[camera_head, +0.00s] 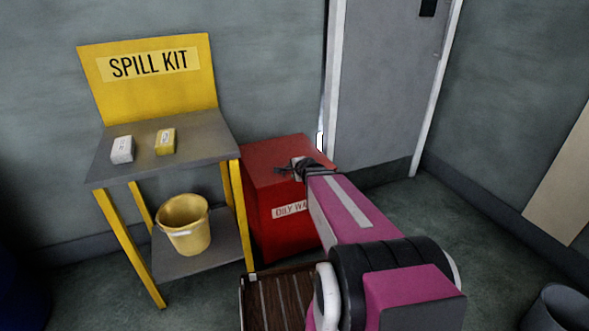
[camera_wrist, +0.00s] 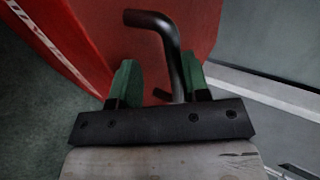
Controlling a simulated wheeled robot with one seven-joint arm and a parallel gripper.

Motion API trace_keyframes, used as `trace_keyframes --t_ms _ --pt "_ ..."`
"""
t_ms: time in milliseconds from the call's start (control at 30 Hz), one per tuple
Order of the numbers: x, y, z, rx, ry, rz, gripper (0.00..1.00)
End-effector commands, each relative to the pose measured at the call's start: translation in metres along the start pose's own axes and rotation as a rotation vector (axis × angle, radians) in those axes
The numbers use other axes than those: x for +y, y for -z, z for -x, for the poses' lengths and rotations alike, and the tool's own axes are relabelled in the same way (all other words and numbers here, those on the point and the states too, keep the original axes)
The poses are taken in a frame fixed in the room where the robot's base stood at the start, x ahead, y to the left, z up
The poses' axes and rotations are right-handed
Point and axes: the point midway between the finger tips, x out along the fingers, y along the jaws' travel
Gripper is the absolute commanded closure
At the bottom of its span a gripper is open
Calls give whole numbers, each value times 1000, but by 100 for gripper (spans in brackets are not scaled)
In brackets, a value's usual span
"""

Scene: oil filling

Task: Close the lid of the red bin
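The red bin (camera_head: 290,210), labelled "OILY WA…", stands on the floor right of the spill kit stand. Its red lid (camera_head: 270,152) looks down or nearly down on the bin; I cannot tell if it is fully seated. My gripper (camera_head: 298,168) is at the lid's right side, and my arm hides part of the bin. In the wrist view a bent black handle (camera_wrist: 168,45) stands out from the red surface. It runs between the green fingers of my gripper (camera_wrist: 157,80). The fingers are apart, with a gap left of the handle.
The yellow spill kit stand (camera_head: 160,130) is close on the left, with two small boxes on top and a yellow bucket (camera_head: 184,225) below. A slatted brown piece (camera_head: 275,300) lies in front of the bin. A grey door (camera_head: 385,90) is behind on the right.

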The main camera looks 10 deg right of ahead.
Motion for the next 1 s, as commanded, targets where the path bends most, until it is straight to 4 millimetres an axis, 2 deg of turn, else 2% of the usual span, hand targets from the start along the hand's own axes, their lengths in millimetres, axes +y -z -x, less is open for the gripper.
trace_keyframes --t_ms 233,433,567,900,1000 --pt "2 0 -3 -5 -8 5 60" --pt "2 -1 8 -5 -7 6 60" --pt "0 -1 26 -4 -4 5 60" --pt "-4 -4 85 -7 0 6 60" --pt "-5 -4 96 -8 0 6 60"
